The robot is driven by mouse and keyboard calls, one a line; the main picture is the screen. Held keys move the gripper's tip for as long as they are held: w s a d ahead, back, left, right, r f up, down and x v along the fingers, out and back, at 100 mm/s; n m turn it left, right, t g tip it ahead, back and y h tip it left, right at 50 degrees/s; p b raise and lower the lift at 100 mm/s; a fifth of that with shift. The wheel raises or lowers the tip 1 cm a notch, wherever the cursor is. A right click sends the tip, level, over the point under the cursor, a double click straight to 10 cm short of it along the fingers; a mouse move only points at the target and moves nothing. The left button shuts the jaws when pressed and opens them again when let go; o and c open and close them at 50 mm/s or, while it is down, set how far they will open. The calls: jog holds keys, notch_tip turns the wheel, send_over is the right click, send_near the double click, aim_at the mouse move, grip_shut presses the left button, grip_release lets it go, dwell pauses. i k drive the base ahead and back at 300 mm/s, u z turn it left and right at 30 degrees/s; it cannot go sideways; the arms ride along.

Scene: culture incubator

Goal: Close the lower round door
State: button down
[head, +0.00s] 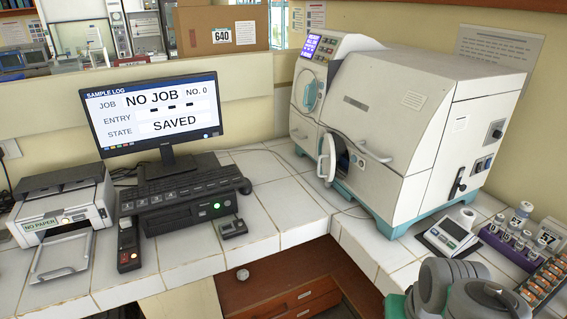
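The culture incubator (400,110) is a white and teal machine on the tiled counter at the centre right in the head view. Its lower round door (328,158) stands open, swung outward on the front and seen nearly edge-on. A dark round opening (342,155) shows just to the right of the door. The upper round door (310,91), teal, looks shut above it. Grey joints of my arm show at the bottom right, well apart from the door. My gripper itself is not in view.
A balance (450,235) and a purple rack (510,250) of labelled vials stand right of the incubator, near my arm. A monitor (152,112), keyboard and printer (65,210) occupy the left counter. The white tiles (285,205) before the door are clear.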

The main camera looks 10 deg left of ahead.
aim_at(327, 146)
jog(key=u, duration=0.8)
jog(key=i, duration=0.75)
jog(key=u, duration=0.9)
jog(key=i, duration=0.65)
jog(key=z, duration=0.05)
